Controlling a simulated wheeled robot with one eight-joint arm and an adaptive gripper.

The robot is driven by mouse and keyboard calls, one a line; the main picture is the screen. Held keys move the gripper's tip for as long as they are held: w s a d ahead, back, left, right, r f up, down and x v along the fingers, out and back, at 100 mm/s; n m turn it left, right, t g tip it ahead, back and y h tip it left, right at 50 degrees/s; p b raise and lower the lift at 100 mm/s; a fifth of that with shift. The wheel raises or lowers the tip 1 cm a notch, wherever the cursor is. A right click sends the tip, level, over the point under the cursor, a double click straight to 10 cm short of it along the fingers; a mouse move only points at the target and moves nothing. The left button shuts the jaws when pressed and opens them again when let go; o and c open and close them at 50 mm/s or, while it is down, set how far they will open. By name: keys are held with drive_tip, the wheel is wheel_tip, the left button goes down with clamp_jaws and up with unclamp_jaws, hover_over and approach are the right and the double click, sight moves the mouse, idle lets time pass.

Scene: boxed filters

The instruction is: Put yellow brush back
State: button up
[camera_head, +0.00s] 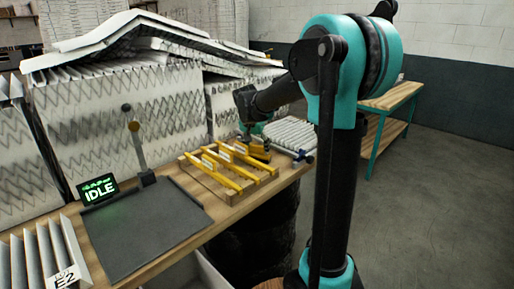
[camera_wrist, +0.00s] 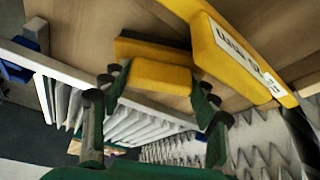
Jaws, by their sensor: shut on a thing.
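Most of this brush is hidden by my gripper in the head view. One labelled yellow brush (camera_wrist: 238,58) lies close to the right of the held one in the wrist view. I cannot tell whether the held brush touches the tray.
A white pleated filter (camera_head: 292,134) lies right behind the tray, with a blue part (camera_head: 302,157) at its near corner. Large filters (camera_head: 120,115) stand along the back. A dark grey plate (camera_head: 145,228) and an IDLE display (camera_head: 98,190) are on the left.

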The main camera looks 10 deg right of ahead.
drive_tip(key=o, duration=1.1)
drive_tip(key=v, duration=1.2)
drive_tip(key=shift+r, duration=0.15)
